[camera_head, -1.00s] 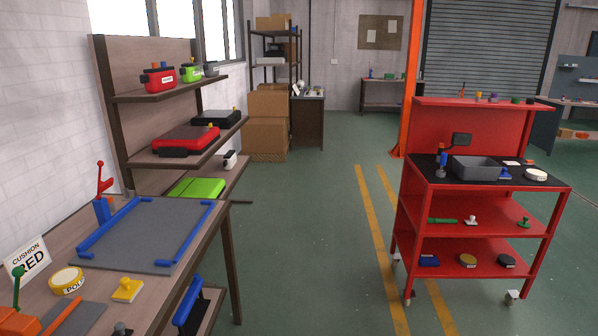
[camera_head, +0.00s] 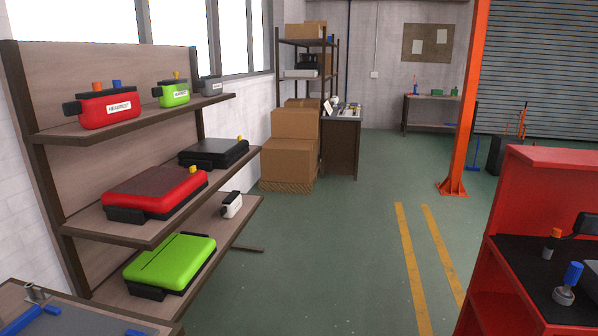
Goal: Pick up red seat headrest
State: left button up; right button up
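The red seat headrest (camera_head: 108,107) sits on the top shelf (camera_head: 100,137) of the wooden rack at the left. It has a white label on its front, black end pieces, and an orange and a blue knob on top. A green headrest (camera_head: 174,94) stands to its right, and a grey one (camera_head: 211,86) stands beyond that. Neither of my grippers shows in the head view.
The middle shelf holds a red cushion (camera_head: 157,191) and a black one (camera_head: 214,153). A green cushion (camera_head: 170,262) and a small white item (camera_head: 232,204) lie below. A table corner (camera_head: 95,312) is at the lower left, a red cart (camera_head: 545,205) at right. The floor between is clear.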

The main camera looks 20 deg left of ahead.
aim_at(99, 107)
jog(key=i+u, duration=0.15)
jog(key=i, duration=0.35)
jog(key=i+u, duration=0.15)
jog(key=i, duration=0.3)
jog(key=i+l+u, duration=0.15)
jog(key=i, duration=0.35)
jog(key=i+l+u, duration=0.15)
jog(key=i, duration=0.3)
